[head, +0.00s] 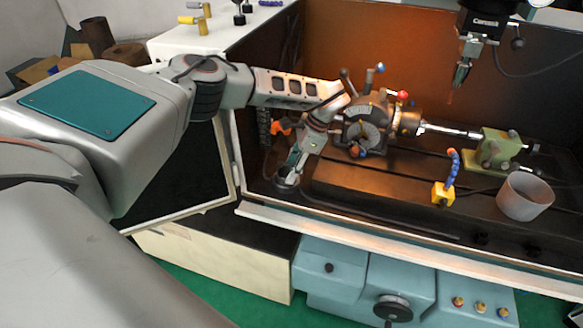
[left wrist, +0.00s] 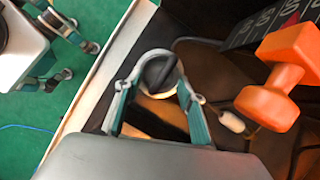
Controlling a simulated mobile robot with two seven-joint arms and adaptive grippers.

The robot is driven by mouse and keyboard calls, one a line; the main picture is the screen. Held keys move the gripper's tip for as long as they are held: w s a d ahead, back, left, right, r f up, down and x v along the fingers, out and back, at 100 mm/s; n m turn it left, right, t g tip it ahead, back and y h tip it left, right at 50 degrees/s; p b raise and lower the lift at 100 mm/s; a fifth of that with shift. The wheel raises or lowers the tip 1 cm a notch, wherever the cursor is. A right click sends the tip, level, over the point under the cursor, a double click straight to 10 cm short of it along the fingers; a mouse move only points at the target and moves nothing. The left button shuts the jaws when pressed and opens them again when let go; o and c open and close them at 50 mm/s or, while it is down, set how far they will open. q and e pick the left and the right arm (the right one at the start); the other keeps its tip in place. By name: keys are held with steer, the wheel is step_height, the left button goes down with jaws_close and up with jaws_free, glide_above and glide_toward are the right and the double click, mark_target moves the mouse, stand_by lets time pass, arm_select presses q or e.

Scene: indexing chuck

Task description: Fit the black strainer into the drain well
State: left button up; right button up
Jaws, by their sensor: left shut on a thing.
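My left gripper (head: 291,177) reaches down at the left front of the machine enclosure. In the left wrist view its teal fingers (left wrist: 155,70) are shut on the black strainer (left wrist: 160,69), a dark round piece with a raised middle bar. My right gripper (left wrist: 80,61) shows over the green floor in the left wrist view, fingers apart and empty.
The indexing chuck (head: 365,125) stands on the dark table right of my left gripper. An orange knobbed piece (left wrist: 280,85) is close to it. A yellow-based blue hose (head: 443,193) and a grey cup (head: 525,197) stand farther right. The pale enclosure sill (head: 350,230) runs in front.

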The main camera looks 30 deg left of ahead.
arm_select(q)
steer(key=o, duration=1.2)
steer(key=v, duration=1.2)
steer(key=shift+a, duration=0.1)
steer(key=shift+s, duration=0.1)
